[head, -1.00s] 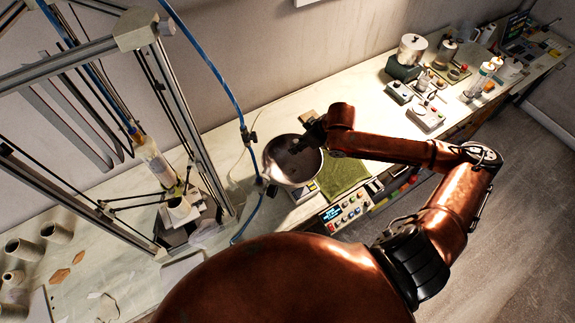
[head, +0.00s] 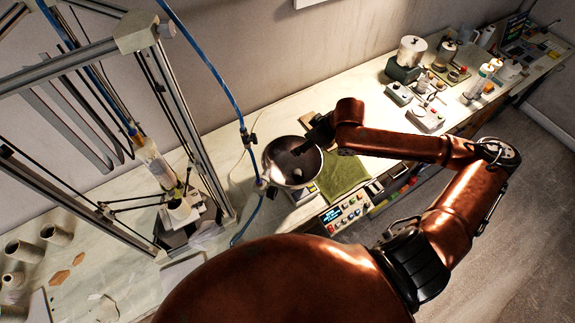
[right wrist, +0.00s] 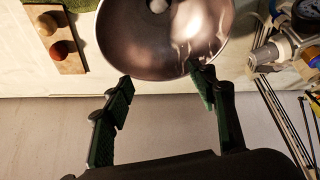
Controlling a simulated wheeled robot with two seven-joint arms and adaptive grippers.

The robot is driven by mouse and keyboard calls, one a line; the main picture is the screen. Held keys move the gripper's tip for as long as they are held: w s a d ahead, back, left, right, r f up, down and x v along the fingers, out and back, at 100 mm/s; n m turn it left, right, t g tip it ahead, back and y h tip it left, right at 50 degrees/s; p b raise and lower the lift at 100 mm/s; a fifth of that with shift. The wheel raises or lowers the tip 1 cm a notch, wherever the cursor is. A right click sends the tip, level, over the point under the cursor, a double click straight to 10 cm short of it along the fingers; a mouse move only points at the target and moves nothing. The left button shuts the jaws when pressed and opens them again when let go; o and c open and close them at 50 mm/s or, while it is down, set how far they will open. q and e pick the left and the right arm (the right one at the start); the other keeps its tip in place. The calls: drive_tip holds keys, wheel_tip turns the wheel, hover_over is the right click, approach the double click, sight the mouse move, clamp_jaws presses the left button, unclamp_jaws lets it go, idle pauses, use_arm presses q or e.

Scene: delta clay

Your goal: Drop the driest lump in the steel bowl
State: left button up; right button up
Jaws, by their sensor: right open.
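The steel bowl (head: 277,167) stands on the bench in the head view; its rim and inside also fill the top of the right wrist view (right wrist: 135,50). A pale roundish lump (right wrist: 157,5) lies inside the bowl, cut by the frame's top edge. A wooden board (right wrist: 73,66) beside the bowl holds a pale lump (right wrist: 46,23) and a reddish-brown lump (right wrist: 61,50). My right gripper (right wrist: 165,80) is open and empty, its dark green fingers spread at the bowl's near rim. In the head view the right gripper (head: 309,147) hangs over the bowl. My left gripper is out of view.
A green mat (head: 342,174) and a control box with buttons (head: 346,213) lie right of the bowl. A metal frame with a blue hose (head: 222,85) stands at left. Several cups and instruments crowd the bench's far right.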

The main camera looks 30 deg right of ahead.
drive_tip(key=v, duration=0.8)
idle(0.4)
